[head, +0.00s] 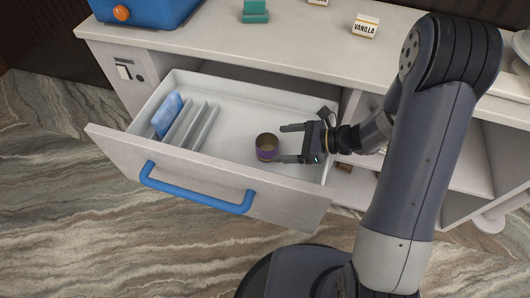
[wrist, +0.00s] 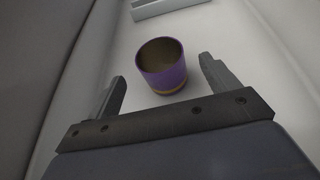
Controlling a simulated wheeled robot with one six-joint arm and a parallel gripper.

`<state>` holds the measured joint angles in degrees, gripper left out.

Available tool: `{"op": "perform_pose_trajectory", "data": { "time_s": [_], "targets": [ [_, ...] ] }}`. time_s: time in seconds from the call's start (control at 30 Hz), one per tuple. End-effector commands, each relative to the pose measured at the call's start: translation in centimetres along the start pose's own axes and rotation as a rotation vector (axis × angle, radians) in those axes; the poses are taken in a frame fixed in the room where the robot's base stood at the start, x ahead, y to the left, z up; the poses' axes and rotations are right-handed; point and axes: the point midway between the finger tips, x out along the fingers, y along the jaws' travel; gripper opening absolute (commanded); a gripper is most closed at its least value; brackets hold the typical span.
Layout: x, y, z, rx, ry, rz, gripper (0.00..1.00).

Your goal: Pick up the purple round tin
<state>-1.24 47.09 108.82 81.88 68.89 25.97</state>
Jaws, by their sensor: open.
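The purple round tin (head: 267,148) stands upright in the right part of an open white drawer (head: 222,144). It is open at the top, with a golden band near its base. My gripper (head: 283,143) is open and reaches in from the right, its two fingers pointing toward the tin. In the wrist view the tin (wrist: 163,67) lies ahead of and between the two fingers (wrist: 162,84), close to the fingertips. The fingers do not appear to touch it.
White dividers (head: 190,125) and a blue packet (head: 167,114) fill the drawer's left end. The drawer front has a blue handle (head: 197,196). On the counter above are a blue box (head: 148,12), a teal item (head: 255,11) and a vanilla box (head: 365,26).

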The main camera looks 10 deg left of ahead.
Motion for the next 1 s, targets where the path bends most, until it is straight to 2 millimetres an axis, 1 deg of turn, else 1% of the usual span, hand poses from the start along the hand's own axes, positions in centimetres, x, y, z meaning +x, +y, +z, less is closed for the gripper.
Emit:
{"op": "perform_pose_trajectory", "data": {
  "time_s": [0.03,0.37,0.5,0.63,0.73,0.93,0.97,1.0],
  "targets": [
    [0.4,0.0,-0.4,-0.001,0.000,0.001,0.83],
    [3.5,0.1,0.0,-0.002,0.000,0.004,0.83],
    [5.5,0.1,0.3,-0.001,0.000,0.004,0.83],
    [7.0,0.0,0.3,-0.001,0.000,0.003,0.83],
    [7.5,-0.1,0.3,-0.001,0.000,0.001,0.83],
    [7.5,-0.1,0.3,0.000,0.000,0.000,0.83],
    [7.5,-0.1,0.3,0.000,0.000,0.000,0.82],
    [7.5,-0.1,0.3,0.000,0.000,0.000,0.78]
  ]
}}
